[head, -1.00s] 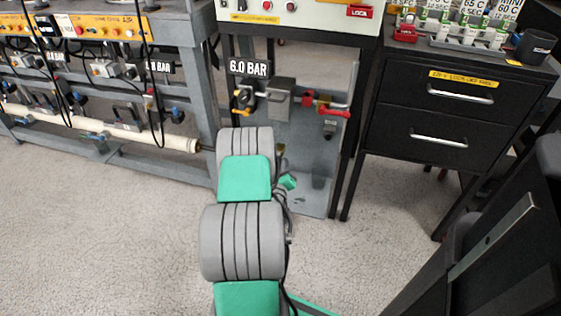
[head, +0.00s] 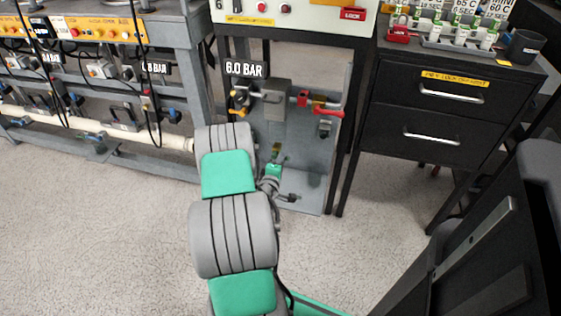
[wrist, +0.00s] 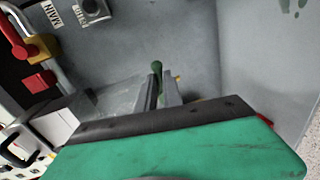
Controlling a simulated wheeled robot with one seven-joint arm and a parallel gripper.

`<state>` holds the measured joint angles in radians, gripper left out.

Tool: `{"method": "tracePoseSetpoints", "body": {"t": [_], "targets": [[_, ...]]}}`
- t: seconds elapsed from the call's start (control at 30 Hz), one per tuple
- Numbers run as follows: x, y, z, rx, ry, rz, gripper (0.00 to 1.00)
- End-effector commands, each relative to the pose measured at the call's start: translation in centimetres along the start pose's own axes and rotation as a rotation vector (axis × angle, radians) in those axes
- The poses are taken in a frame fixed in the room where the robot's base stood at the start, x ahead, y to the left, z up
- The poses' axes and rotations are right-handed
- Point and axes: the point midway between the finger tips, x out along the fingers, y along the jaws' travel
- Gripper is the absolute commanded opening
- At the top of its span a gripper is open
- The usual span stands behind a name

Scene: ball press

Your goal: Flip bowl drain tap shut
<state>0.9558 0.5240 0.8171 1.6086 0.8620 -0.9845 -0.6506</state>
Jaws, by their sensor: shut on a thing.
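A small handle with a dark green rounded end (wrist: 157,66) shows in the wrist view between my two fingers; I take it as the drain tap's handle. My gripper (wrist: 160,92) is shut on it, with the green end standing past the fingertips. A bit of yellow shows just right of the fingers. The tap's body is hidden behind the fingers and the gripper's wide green housing. In the head view my gripper (head: 275,160) is low in the bay under the 6.0 BAR label, against a small olive-coloured part.
A grey box (head: 276,98), a yellow-handled valve (head: 239,97) and a red-handled valve (head: 322,108) sit above my gripper. The stand's dark leg (head: 348,150) and a black drawer cabinet (head: 420,130) are to the right.

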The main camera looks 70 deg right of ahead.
Motion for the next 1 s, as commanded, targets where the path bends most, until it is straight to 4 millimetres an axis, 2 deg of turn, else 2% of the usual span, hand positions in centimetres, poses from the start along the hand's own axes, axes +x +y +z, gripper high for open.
{"method": "tracePoseSetpoints", "body": {"t": [0.23,0.67,0.7,0.93,1.0], "targets": [[-0.01,0.23,-0.06,-0.06,-0.012,0.001,0.0],[-0.01,0.27,-0.07,-0.071,-0.014,0.001,0.0],[-0.01,0.26,-0.07,-0.071,-0.014,0.001,0.12],[-0.02,0.24,-0.06,-0.07,-0.013,0.001,0.31],[-0.03,0.23,-0.06,-0.069,-0.014,0.0,0.33]]}}
